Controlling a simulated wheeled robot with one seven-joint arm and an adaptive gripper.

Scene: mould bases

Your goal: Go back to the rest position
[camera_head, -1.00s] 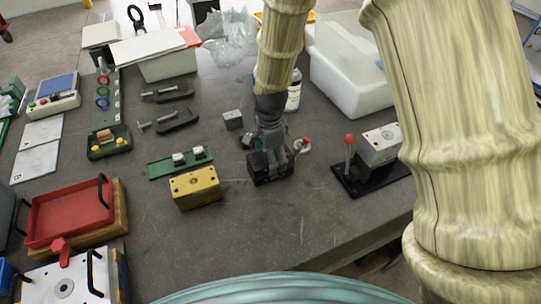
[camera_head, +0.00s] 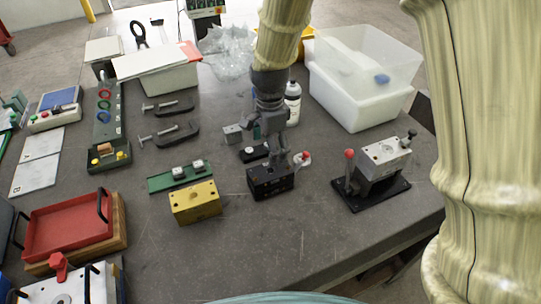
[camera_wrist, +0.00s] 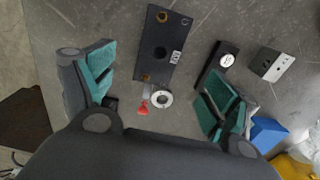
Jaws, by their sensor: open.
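My gripper (camera_head: 282,160) is above the grey table (camera_head: 290,240), over a black block with holes (camera_head: 270,183). In the wrist view my gripper (camera_wrist: 158,98) has its two teal-padded fingers spread wide with nothing between the pads. In the head view my arm and fingers partly hide things behind the block.
A yellow block (camera_head: 195,203) and green plate (camera_head: 178,176) stand left of the black block. A metal fixture with a red-knobbed lever (camera_head: 375,172) stands right. A white bin (camera_head: 355,100), bottle (camera_head: 292,103) and red tray (camera_head: 67,227) surround the area.

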